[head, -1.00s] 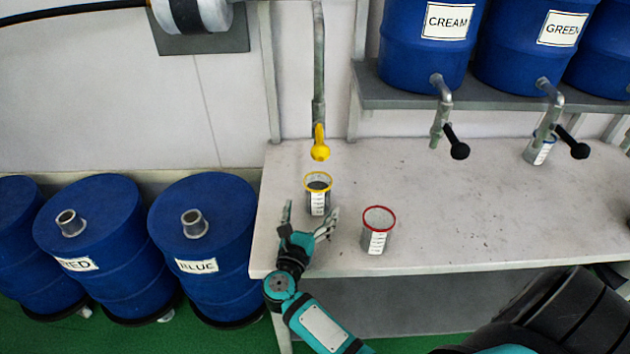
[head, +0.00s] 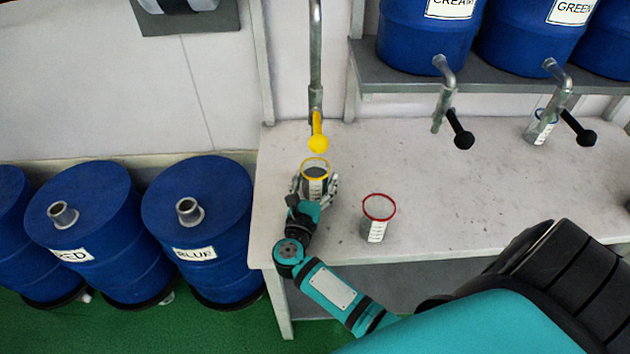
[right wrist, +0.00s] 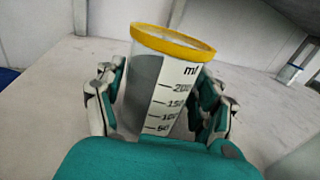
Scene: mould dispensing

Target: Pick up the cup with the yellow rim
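The cup with the yellow rim (head: 315,172) stands upright on the bench under the yellow-handled tap and holds something dark grey. In the right wrist view the cup (right wrist: 165,85) shows its ml scale. My right gripper (head: 315,187) is around this cup, one finger on each side. In the right wrist view the fingers of the gripper (right wrist: 160,95) lie close along both cup walls; whether they press on it I cannot tell. My left gripper is not in view.
A red-rimmed cup (head: 378,220) stands to the right on the bench (head: 450,190). The yellow tap handle (head: 318,143) hangs just behind the yellow-rimmed cup. A blue-rimmed cup (head: 540,128) stands under the green tap. Blue barrels (head: 197,225) stand at left.

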